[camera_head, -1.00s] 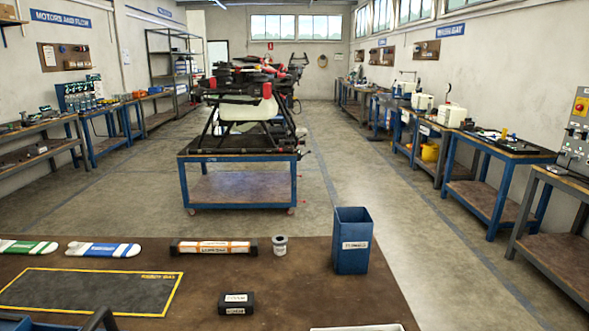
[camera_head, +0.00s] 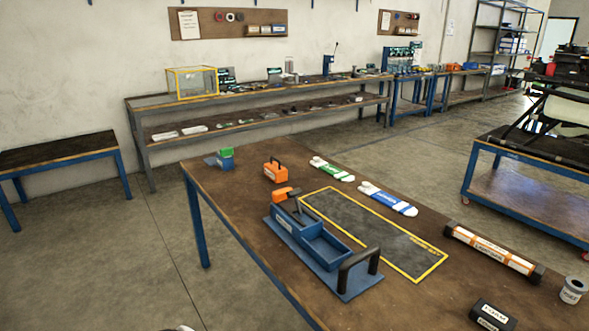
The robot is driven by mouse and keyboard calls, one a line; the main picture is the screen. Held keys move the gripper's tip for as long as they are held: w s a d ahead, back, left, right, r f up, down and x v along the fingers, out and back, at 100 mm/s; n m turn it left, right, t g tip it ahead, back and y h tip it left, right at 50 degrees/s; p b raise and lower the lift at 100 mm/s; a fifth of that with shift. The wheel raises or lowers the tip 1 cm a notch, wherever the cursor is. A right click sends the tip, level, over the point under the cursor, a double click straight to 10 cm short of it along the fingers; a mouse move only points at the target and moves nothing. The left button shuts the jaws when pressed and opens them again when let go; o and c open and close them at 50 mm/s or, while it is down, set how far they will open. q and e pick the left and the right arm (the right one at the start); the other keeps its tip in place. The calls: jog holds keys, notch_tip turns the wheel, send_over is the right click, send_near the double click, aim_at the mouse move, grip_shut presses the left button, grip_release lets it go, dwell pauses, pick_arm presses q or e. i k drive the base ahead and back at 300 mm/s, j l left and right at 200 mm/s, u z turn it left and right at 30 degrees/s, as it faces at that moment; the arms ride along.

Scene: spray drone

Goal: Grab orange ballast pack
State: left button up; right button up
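An orange block with a black handle on top (camera_head: 275,170), which looks like the ballast pack, stands upright near the far left end of the brown worktable (camera_head: 225,185). A blue tray fixture (camera_head: 325,250) with a black handle stands nearer to me, and a tool with an orange part (camera_head: 285,194) sits at its left end. Neither of my grippers shows. A small pale shape at the bottom edge is too cut off to tell.
A yellow-bordered dark mat (camera_head: 375,235) lies beside the tray. Green-and-white (camera_head: 332,169) and blue-and-white (camera_head: 388,199) pieces lie behind it. An orange-and-white tube (camera_head: 492,250), a black block (camera_head: 492,315) and a spool (camera_head: 573,290) are at right. A small green-topped blue item (camera_head: 226,156) stands at the far end.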

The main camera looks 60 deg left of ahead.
aim_at(277, 173)
jog(key=u, duration=1.9)
jog(key=i+j+z, duration=0.15)
jog(key=z, duration=0.8)
jog(key=i+j+z, duration=0.3)
jog(key=j, duration=0.25)
jog(key=j+z, duration=0.3)
jog(key=j, duration=0.25)
jog(key=i+j+z, duration=0.1)
jog(key=j+z, duration=0.2)
jog(key=j, duration=0.35)
